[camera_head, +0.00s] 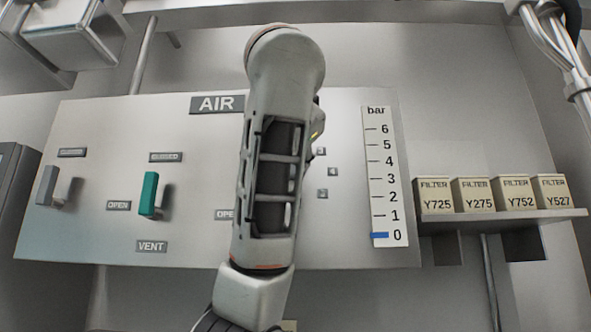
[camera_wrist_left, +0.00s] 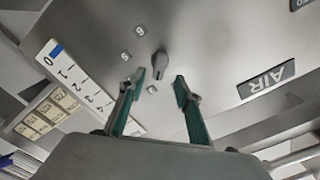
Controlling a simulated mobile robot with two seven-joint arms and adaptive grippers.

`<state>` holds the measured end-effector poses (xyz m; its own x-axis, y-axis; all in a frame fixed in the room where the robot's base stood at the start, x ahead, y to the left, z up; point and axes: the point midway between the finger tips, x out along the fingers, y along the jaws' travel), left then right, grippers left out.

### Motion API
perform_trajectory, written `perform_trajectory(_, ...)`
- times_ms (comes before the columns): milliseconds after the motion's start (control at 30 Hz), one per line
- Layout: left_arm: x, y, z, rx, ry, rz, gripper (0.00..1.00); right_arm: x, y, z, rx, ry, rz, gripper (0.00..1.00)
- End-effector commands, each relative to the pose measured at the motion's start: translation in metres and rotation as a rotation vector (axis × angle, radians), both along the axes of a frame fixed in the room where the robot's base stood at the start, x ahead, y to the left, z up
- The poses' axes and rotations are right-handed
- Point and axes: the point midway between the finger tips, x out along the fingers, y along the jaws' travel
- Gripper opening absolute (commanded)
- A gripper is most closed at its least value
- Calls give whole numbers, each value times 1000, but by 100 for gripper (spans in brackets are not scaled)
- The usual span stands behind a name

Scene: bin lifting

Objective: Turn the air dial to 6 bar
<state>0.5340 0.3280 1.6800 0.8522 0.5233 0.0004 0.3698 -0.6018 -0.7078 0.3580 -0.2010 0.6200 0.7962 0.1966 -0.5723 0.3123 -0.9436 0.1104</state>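The air dial (camera_wrist_left: 160,63) is a small dark grey knob on the pale panel in the left wrist view, with small number tags around it. My left gripper (camera_wrist_left: 160,77) is open, its two green-padded fingers apart and pointing at the panel, with the knob showing between and beyond the tips. No contact is visible. In the head view my arm hides the dial and the gripper. The bar scale (camera_head: 383,170) has its blue marker (camera_head: 379,236) at 0; it also shows in the left wrist view (camera_wrist_left: 79,85). My right gripper is not in view.
A grey lever (camera_head: 47,186) and a green lever (camera_head: 149,194) stand out on the panel's left side. The AIR label (camera_head: 217,104) is above. Several filter boxes (camera_head: 473,193) stand on a shelf at the right. Pipes (camera_head: 563,60) run at the upper right.

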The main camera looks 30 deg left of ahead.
Motion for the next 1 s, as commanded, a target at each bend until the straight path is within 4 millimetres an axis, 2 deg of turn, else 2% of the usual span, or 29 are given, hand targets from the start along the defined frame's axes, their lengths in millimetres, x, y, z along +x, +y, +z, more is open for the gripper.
perform_trajectory(200,23,17,2,-2,1,4,33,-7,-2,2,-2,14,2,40)
perform_trajectory(500,56,36,2,-1,0,2,33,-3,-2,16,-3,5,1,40)
perform_trajectory(900,64,39,-1,-2,1,-1,33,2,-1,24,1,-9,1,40)
perform_trajectory(1000,63,39,-1,-2,1,-1,7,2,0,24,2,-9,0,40)
